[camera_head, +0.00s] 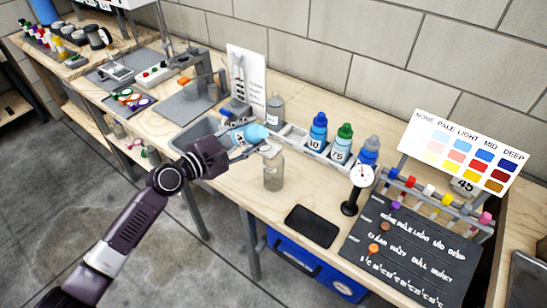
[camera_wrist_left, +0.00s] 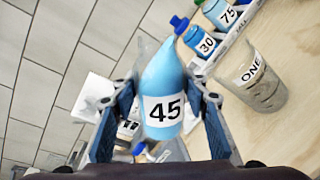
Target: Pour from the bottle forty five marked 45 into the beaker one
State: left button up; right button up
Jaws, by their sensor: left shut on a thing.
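The light blue bottle marked 45 (camera_head: 254,131) is held by my left gripper (camera_head: 236,146) and lies tipped over on its side, its narrow end toward the right. In the left wrist view the bottle (camera_wrist_left: 163,85) sits between both fingers of the gripper (camera_wrist_left: 160,115), its 45 label facing the camera. Beaker one (camera_head: 273,172) is clear and stands upright on the wooden bench, just right of and below the bottle's narrow end. In the left wrist view the beaker (camera_wrist_left: 252,80) shows its ONE label. I cannot tell whether liquid is flowing. My right gripper is out of view.
Blue bottles marked 30 (camera_wrist_left: 205,42) and 75 (camera_wrist_left: 222,13) stand in a rack behind the beaker. A round dial gauge (camera_head: 361,176), a black pad (camera_head: 312,226) and a dark chart board (camera_head: 410,250) lie to the right.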

pick_arm(q)
jog(key=shift+w+a+f+m+y+b, duration=0.15)
jog(key=shift+f+m+y+b, duration=0.15)
jog(key=shift+f+m+b, duration=0.65)
dwell(0.7)
jog(key=shift+r+m+t+p, duration=0.3)
jog(key=shift+r+m+p, duration=0.1)
jog(key=shift+m+p, duration=0.35)
dwell(0.9)
jog(key=shift+s+d+r+m+y+p, duration=0.4)
jog(key=shift+m+p, duration=0.2)
jog(key=shift+p, duration=1)
dwell(0.4)
jog(key=shift+r+m+p, duration=0.4)
jog(key=shift+m+p, duration=0.3)
jog(key=shift+p, duration=0.4)
dwell(1.0)
jog(key=shift+d+f, duration=0.1)
dwell(0.5)
